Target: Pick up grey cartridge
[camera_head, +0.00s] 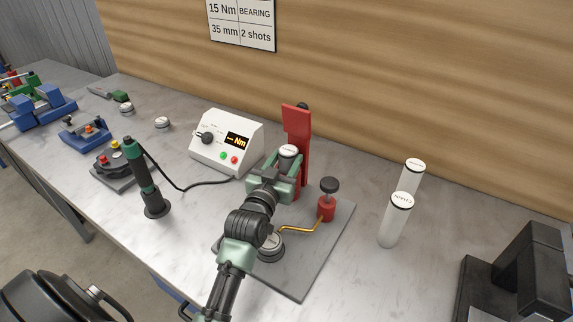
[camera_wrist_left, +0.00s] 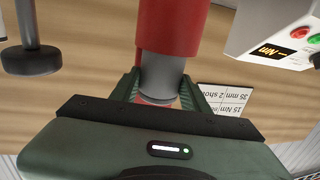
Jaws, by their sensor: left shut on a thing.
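The grey cartridge (camera_wrist_left: 163,76) is a grey cylinder, and in the wrist view one end of it meets a red cylindrical holder (camera_wrist_left: 172,25). In the head view only its pale, dark-ringed cap (camera_head: 289,151) shows, beside a tall red post (camera_head: 297,125). My left gripper (camera_head: 284,172) is shut around the cartridge, just below the cap. In the wrist view its jaws (camera_wrist_left: 162,92) stand on both sides of the grey body. How deep the cartridge sits in the holder is hidden. My right gripper is not in view.
Two white cylinders (camera_head: 397,222) stand to the right. A grey base plate (camera_head: 305,275) carries a small red pot with a black knob (camera_head: 328,196) and a brass tube. A white torque box (camera_head: 227,142) and green-black tool (camera_head: 143,180) stand left. A black fixture (camera_head: 530,275) is at lower right.

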